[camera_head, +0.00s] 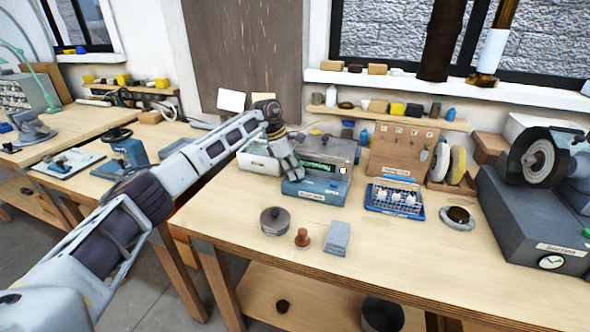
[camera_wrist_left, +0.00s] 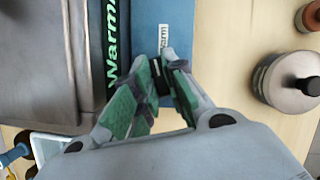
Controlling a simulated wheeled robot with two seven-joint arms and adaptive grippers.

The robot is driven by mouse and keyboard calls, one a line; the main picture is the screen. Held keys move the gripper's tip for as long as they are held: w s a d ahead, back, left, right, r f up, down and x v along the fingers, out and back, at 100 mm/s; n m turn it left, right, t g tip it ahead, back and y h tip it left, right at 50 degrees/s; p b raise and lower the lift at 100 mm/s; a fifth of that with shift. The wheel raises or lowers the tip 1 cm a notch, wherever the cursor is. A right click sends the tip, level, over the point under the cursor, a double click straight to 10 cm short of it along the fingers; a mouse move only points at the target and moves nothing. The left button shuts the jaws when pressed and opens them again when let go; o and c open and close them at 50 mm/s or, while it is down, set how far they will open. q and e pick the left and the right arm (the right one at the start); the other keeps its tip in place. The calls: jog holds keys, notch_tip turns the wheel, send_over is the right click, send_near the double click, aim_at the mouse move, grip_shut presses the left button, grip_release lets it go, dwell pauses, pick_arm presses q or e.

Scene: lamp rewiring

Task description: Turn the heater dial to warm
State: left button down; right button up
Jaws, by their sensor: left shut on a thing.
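The heater (camera_head: 326,190) is a blue and grey box near the back of the middle bench. It has a dark display strip (camera_head: 322,168) with green lettering, which reads "Warm" in the left wrist view (camera_wrist_left: 112,50). A small white label reading "Warm" (camera_wrist_left: 163,40) sits on its blue face. My left gripper (camera_head: 297,176) is at the left part of the heater's front. In the left wrist view its green-padded fingers (camera_wrist_left: 157,65) are shut on a small black dial (camera_wrist_left: 160,78), mostly hidden between them. The dial's pointing direction cannot be told. My right gripper is not in view.
A lidded metal pot (camera_head: 275,220), a brown knobbed piece (camera_head: 302,237) and a grey block (camera_head: 338,237) stand in front of the heater. A blue tray (camera_head: 380,205) lies to its right. A grinder-like machine (camera_head: 535,215) fills the bench's right end.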

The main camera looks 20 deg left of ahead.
pick_arm(q)
jog(key=shift+m+g, duration=0.3)
jog(key=shift+m, duration=0.4)
jog(key=shift+w+m+g+p, duration=0.1)
jog(key=shift+m+g+p, duration=0.2)
jog(key=shift+m, duration=0.8)
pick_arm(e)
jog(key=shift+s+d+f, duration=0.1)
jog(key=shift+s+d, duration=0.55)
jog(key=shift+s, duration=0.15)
pick_arm(q)
jog(key=c, duration=1.5)
grip_release()
jog(key=shift+o, duration=0.2)
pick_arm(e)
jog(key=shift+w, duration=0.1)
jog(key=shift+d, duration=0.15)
pick_arm(q)
jog(key=shift+r, duration=0.1)
